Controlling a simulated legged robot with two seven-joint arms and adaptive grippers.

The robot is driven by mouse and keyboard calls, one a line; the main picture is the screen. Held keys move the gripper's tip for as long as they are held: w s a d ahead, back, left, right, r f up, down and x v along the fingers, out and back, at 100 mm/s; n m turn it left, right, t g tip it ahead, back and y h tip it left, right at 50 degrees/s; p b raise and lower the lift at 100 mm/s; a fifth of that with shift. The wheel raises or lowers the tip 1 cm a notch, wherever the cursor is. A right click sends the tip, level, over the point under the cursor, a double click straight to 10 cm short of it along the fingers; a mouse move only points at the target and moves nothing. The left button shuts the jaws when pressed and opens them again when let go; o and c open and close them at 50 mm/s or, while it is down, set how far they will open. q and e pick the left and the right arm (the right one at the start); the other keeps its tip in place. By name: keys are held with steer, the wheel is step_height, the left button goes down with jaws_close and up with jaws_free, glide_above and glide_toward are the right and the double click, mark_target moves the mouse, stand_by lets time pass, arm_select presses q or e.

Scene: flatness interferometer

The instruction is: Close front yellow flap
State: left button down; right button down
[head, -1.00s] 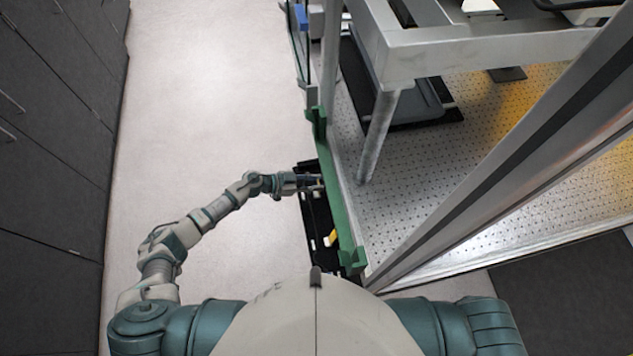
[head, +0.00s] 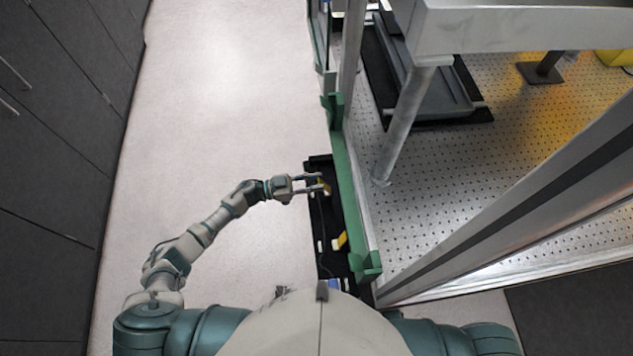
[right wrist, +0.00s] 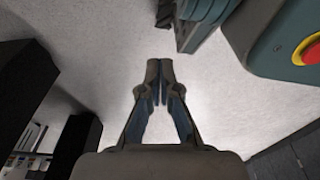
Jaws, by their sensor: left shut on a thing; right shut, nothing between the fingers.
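A black tray-like unit (head: 328,262) lies along the green rail, with two small yellow parts on it. The farther yellow flap (head: 326,188) is at my left gripper (head: 321,186), whose fingers are shut on it; the fingers partly hide it. The nearer yellow flap (head: 341,240) stands tilted beside the green rail, apart from the gripper. I cannot tell which one is the front flap. My right gripper (right wrist: 159,80) shows in the right wrist view, shut and empty over the pale floor; it is hidden in the head view.
The green rail (head: 346,180) and a perforated metal table (head: 430,165) with a grey post (head: 400,125) stand right of the black unit. A large grey beam (head: 520,190) crosses at right. Dark cabinets (head: 60,150) line the left. The floor (head: 225,100) between is clear.

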arm_select(q)
steer(key=shift+s+a+f, duration=0.1)
steer(key=shift+a+f, duration=0.15)
steer(key=shift+f, duration=0.35)
steer(key=shift+s+a+f, duration=0.1)
steer(key=shift+a+f, duration=0.05)
steer(key=c, duration=0.9)
jaws_free()
steer(key=shift+w, duration=0.2)
steer(key=shift+r, duration=0.25)
steer(key=shift+a, duration=0.2)
steer(key=v, duration=1.1)
steer(key=shift+s+a+f, duration=0.1)
steer(key=shift+a, duration=0.3)
steer(key=shift+d, duration=0.1)
